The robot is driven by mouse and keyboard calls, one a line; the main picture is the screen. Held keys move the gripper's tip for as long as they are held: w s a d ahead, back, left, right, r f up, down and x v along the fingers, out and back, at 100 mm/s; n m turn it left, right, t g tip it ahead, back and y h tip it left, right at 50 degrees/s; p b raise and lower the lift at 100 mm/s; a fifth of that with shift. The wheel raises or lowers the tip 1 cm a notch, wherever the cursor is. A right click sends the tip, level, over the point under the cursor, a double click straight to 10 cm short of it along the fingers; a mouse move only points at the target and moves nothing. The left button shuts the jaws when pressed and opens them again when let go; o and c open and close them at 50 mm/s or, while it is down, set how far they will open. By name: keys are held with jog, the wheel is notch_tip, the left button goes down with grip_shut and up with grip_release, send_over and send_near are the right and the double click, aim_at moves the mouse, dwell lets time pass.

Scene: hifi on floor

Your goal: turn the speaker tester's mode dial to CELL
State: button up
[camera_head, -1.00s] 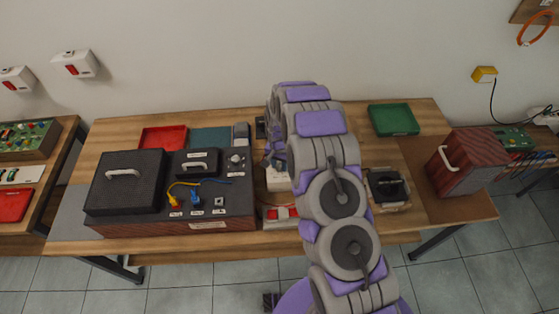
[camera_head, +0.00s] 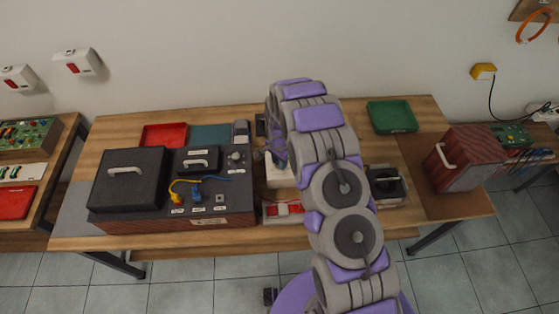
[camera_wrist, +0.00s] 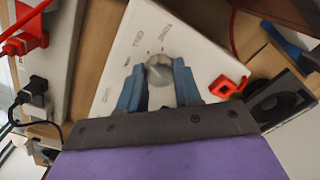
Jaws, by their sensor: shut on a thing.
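The speaker tester is a white box (camera_wrist: 118,50) with a round grey dial (camera_wrist: 159,68) on its face, seen close in the wrist view. Small dark labels stand around the dial; they are too blurred to read. My gripper (camera_wrist: 160,84) has its blue fingers shut on the dial, one on each side. The dial's lower part and pointer are partly hidden between the fingers. In the head view, part of the white tester (camera_head: 279,177) shows left of my arm, which hides much of it.
A red square connector (camera_wrist: 228,86) and a black speaker (camera_wrist: 277,101) lie right of the dial in the wrist view. A red plug (camera_wrist: 28,35) is at left. In the head view, a black case (camera_head: 128,180) stands left and a green tray (camera_head: 392,116) at back right.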

aim_at(278, 163)
jog(key=o, duration=1)
jog(key=shift+a, duration=0.2)
jog(key=shift+o, duration=0.2)
jog(key=shift+d+r, duration=0.1)
notch_tip(278, 163, up, 17)
jog(key=shift+r, duration=0.1)
jog(key=s+d+r+n+b, duration=0.2)
jog(key=s+d+r+n, duration=0.15)
jog(key=s+r, duration=0.55)
jog(key=s+d+r+n+b, duration=0.1)
jog(key=s+n, duration=0.1)
jog(key=s, duration=0.9)
jog(key=s+d+r+n+g+b, duration=0.1)
jog(key=s+d+r+n, duration=0.1)
jog(key=s, duration=0.9)
jog(key=s+d+r+n+b, duration=0.1)
jog(key=s+d+n+b, duration=0.1)
jog(key=s, duration=1)
jog(key=shift+r+g, duration=0.35)
jog(key=shift+g, duration=0.05)
